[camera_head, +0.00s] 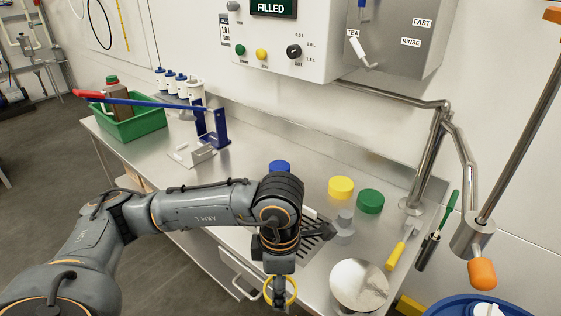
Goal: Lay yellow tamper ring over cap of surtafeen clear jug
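A yellow tamper ring (295,290) shows at the bottom of the head view, at the fingers of my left gripper (280,294). The gripper points down in front of the bench's front edge and appears shut on the ring. The ring stands out on both sides of the fingers. I cannot make out a clear jug; my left arm covers part of the bench. A blue cap-like top (280,166) shows just behind my arm's wrist, and what is below it is hidden. My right gripper is not in view.
On the steel bench (240,145) stand yellow (341,187) and green (370,202) round lids, a grey knobbed piece (345,222), a round steel plate (358,284) and a yellow-handled tool (398,252). A green crate (138,127) and blue lever press (208,122) are left. Pipes rise right.

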